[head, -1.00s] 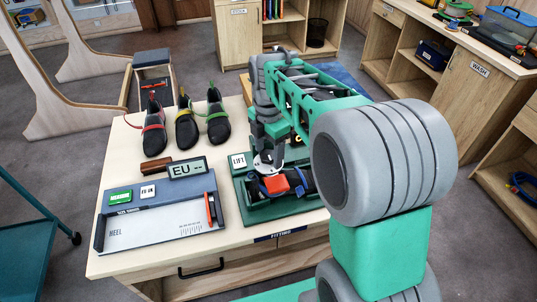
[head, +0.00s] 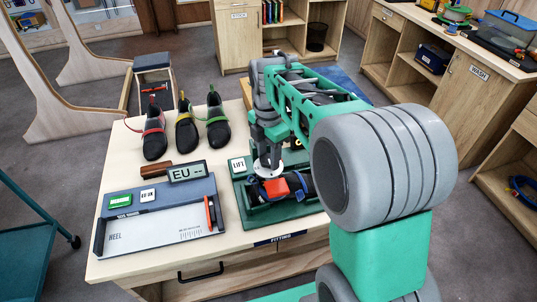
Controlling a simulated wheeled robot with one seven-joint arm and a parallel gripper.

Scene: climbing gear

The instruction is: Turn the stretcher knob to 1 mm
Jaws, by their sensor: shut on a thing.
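The shoe stretcher sits on a dark green base (head: 258,216) on the table, with a dark shoe form carrying a red block (head: 275,188) and blue straps. A pale round dial (head: 263,172) is at its back, under my gripper. My gripper (head: 268,158) points down at the dial and is shut on the stretcher knob, which is mostly hidden by the fingers. The millimetre marks are too small to read. A white LIFT label (head: 238,164) stands at the stretcher's left.
A foot-measuring device (head: 150,230) with an EU display (head: 187,172) lies to the left. Several climbing shoes (head: 186,130) stand behind it. My arm covers the table's right side. Bare tabletop (head: 130,175) shows at the left.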

